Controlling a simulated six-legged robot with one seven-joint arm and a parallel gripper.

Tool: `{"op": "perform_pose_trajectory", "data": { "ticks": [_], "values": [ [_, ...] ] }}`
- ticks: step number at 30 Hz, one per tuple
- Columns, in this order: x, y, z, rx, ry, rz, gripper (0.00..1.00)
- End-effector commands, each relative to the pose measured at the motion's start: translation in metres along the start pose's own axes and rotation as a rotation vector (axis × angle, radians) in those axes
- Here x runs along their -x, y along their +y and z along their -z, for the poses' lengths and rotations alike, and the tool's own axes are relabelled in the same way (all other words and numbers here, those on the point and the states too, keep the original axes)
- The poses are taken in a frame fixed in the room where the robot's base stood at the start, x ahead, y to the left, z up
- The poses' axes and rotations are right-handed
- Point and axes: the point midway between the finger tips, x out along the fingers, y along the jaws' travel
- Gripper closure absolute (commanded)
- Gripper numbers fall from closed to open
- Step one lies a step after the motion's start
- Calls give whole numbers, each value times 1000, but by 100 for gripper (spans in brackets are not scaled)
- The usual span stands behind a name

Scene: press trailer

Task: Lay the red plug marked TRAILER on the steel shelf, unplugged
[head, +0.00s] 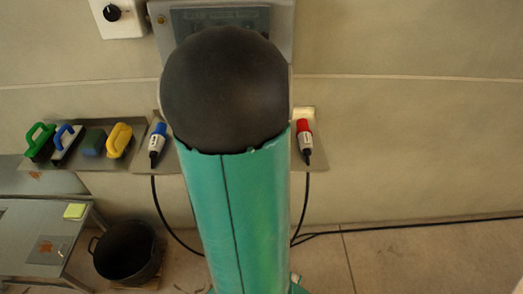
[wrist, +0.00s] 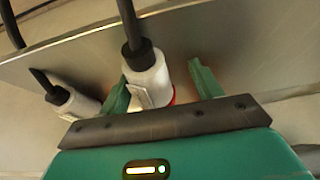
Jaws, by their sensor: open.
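The red plug (head: 305,136) has a red end, a white body and a black cable, and stands out at the right end of the steel shelf (head: 320,154). I cannot read its marking or tell whether it sits in a socket. In the wrist view, a white-bodied plug with some red at its end (wrist: 148,76) lies between the two fingers of my gripper (wrist: 162,90). The fingers are open, with one on each side of it. The red end is mostly hidden by my gripper. In the head view my arm hides the gripper.
A blue plug (head: 157,142) is left of my arm; another white-bodied plug (wrist: 75,103) is beside my left finger. A black bucket (head: 127,251) and a metal table (head: 35,222) stand below.

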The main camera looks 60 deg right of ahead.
Motion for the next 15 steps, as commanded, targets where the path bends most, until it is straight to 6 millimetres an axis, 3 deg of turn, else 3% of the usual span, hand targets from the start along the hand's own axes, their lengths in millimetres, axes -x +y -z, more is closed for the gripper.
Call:
{"op": "perform_pose_trajectory", "data": {
  "ticks": [7,15],
  "values": [
    [5,-1,0,2,2,2,35],
    [32,-2,1,3,3,4,35]
  ]
}}
